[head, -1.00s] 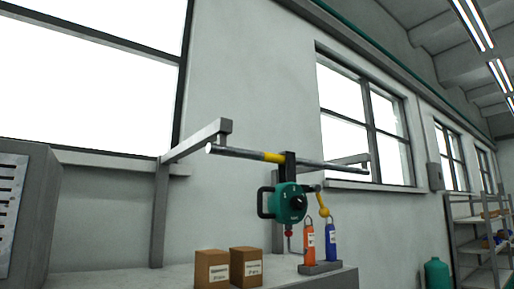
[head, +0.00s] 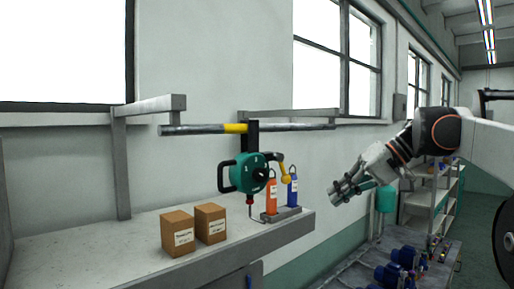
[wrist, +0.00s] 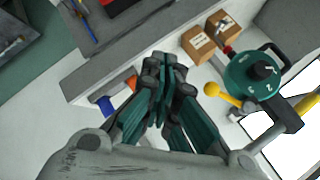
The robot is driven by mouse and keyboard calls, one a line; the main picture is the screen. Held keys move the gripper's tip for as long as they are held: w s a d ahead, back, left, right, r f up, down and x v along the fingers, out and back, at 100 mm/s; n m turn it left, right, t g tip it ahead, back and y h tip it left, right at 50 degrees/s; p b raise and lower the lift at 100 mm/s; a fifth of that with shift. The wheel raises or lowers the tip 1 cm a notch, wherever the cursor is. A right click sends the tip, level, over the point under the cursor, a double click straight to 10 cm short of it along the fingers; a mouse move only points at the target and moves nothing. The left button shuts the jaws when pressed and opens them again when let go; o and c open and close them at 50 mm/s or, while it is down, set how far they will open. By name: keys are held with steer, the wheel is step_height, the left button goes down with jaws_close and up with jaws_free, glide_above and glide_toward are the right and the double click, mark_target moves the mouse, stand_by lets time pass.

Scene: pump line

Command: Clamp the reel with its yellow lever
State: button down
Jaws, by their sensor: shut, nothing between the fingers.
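The green reel (head: 248,172) hangs by a dark bracket from a horizontal rail (head: 190,129) that carries a yellow band (head: 236,128). It has a dark handle at its left and a red-tipped hook below. The yellow lever (head: 284,172) with a round knob is at the reel's right side. In the wrist view the reel (wrist: 256,75) is at the upper right, with the yellow lever (wrist: 223,93) pointing towards my gripper. My gripper (head: 336,193) is to the right of the reel, apart from it, shut and empty. Its closed fingers (wrist: 165,72) also show in the wrist view.
Two brown boxes (head: 177,233) (head: 210,222) stand on the bench (head: 130,250) at the left. An orange bottle (head: 271,196) and a blue bottle (head: 292,190) stand in a grey holder behind the reel. Blue pumps (head: 395,270) lie on a lower surface at right.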

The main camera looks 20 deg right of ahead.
mark_target(290, 179)
step_height(290, 179, up, 11)
steer(key=s+d+n+t+y+p, duration=0.2)
steer(key=s, duration=0.1)
steer(key=p+x, duration=0.3)
steer(key=x, duration=1.1)
steer(key=shift+w+r, duration=0.2)
steer(key=f+m+y+b, duration=0.1)
steer(key=b, duration=0.1)
steer(key=a+m+y+b, duration=0.1)
steer(key=y+b, duration=0.1)
steer(key=shift+s+a+f+m, duration=0.25)
steer(key=shift+s+f+m, duration=0.05)
steer(key=shift+f+m, duration=0.1)
steer(key=shift+a+f, duration=0.1)
steer(key=shift+a, duration=0.05)
stand_by(0.7)
